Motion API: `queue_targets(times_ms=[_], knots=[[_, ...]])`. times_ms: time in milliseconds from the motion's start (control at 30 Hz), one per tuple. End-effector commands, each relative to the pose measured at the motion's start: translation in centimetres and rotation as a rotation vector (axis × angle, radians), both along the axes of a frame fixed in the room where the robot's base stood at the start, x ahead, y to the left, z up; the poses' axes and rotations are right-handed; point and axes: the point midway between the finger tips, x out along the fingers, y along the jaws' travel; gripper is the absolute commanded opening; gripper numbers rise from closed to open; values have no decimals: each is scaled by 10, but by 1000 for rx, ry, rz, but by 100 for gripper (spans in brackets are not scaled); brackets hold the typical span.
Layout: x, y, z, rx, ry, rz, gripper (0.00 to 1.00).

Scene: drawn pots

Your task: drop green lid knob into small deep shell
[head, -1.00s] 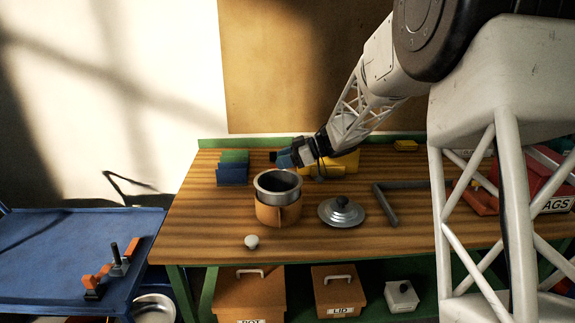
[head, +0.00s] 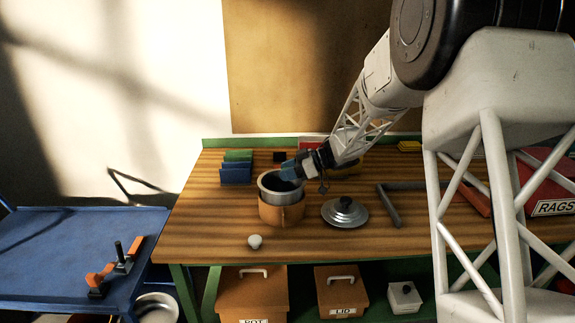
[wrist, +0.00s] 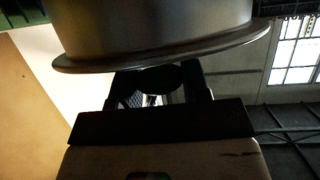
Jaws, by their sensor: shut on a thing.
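The small deep shell (head: 285,188) is a grey metal pot with a flared rim, standing upright in an orange cup-like holder (head: 284,214). Its wall and rim fill the top of the wrist view (wrist: 160,35). My gripper (head: 289,173) is tilted down at the shell's back rim, its tips at the mouth. In the wrist view my gripper (wrist: 158,88) is shut on a dark rounded thing, the lid knob (wrist: 160,78), close to the rim. The knob looks nearly black in shadow, so its green does not show. The head view hides it.
A metal lid with a black knob (head: 345,212) lies right of the shell. A white knob (head: 255,241) stands near the table's front edge. Blue and green blocks (head: 236,168) stand back left, a grey angled bar (head: 389,205) to the right. The front middle of the table is clear.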

Motion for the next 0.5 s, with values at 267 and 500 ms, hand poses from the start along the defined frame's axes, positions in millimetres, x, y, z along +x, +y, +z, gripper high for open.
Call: queue_targets(times_ms=[267, 500], knots=[[0, 0, -16, 0, -1, -1, 21], [0, 0, -19, 0, -1, -1, 21]])
